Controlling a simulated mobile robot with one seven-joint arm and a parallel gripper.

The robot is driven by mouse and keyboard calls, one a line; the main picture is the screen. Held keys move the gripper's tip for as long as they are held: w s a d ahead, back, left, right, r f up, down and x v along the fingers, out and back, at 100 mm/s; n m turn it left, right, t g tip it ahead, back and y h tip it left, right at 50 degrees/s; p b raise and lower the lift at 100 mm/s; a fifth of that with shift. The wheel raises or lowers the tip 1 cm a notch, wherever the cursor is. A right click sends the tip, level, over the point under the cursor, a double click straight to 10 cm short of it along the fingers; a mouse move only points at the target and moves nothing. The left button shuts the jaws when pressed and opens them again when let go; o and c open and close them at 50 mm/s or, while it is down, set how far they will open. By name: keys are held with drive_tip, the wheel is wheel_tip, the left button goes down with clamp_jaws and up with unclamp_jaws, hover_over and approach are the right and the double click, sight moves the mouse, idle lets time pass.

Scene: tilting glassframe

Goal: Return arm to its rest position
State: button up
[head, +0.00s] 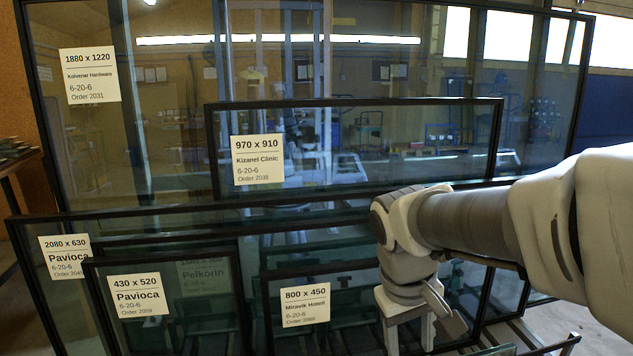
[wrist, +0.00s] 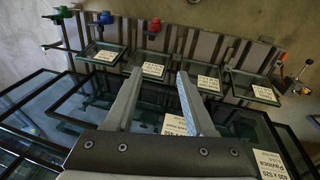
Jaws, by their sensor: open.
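My arm reaches in from the right in the head view, with my gripper (head: 409,335) pointing down in front of the leaning glass panes. In the wrist view my gripper (wrist: 160,76) has its two fingers apart with nothing held between them. The pane labelled 800 x 450 (head: 306,305) is just left of the gripper. The pane labelled 430 x 520 (head: 138,296) is farther left. Whether the fingers touch any pane cannot be told.
The largest pane, labelled 1880 x 1220 (head: 90,75), stands at the back; a wide pane labelled 2080 x 630 (head: 65,257) is lower. The wrist view shows a slatted rack with red (wrist: 155,25), green (wrist: 63,11) and blue (wrist: 106,18) parts, and a lever (wrist: 303,70).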

drive_tip(key=s+r+m+t+y, duration=0.25)
drive_tip(key=s+r+t, duration=0.3)
drive_tip(key=s, duration=0.35)
wheel_tip(320, 180, up, 23)
drive_tip(key=p, duration=2.4)
drive_tip(key=shift+w+g, duration=0.2)
drive_tip(key=shift+g, duration=0.25)
drive_tip(key=shift+d, duration=0.2)
